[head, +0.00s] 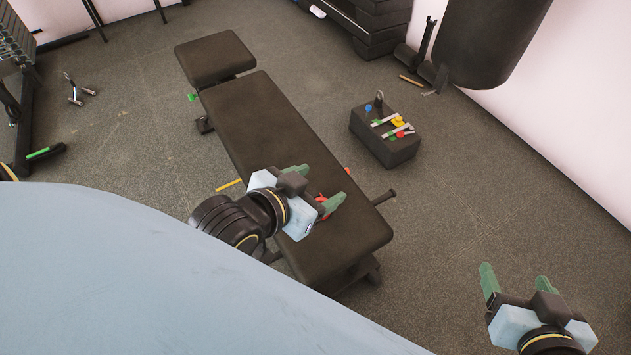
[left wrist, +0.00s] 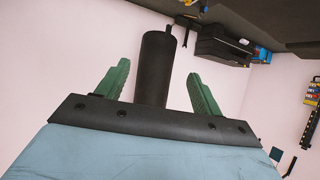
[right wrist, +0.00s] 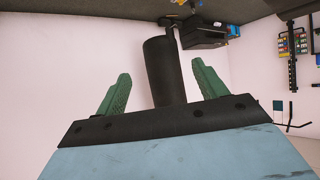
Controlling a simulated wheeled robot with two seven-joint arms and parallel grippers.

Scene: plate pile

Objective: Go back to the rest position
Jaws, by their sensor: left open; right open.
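My left gripper (head: 318,187) is over the near part of the black bench in the head view, with its green fingers apart and nothing between them. Its open green fingers also show in the left wrist view (left wrist: 155,80), with the wall and a hanging black bag behind. My right gripper (head: 516,273) is at the lower right over bare floor, fingers apart and empty. It also shows open in the right wrist view (right wrist: 160,82). Small red items by the left gripper are partly hidden by it.
The bench (head: 265,115) runs from upper left to centre. A black box (head: 381,148) with coloured items stands right of it. A punching bag (head: 490,40) hangs at upper right. A rack (head: 22,110) stands at far left. The floor between the box and my right gripper is clear.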

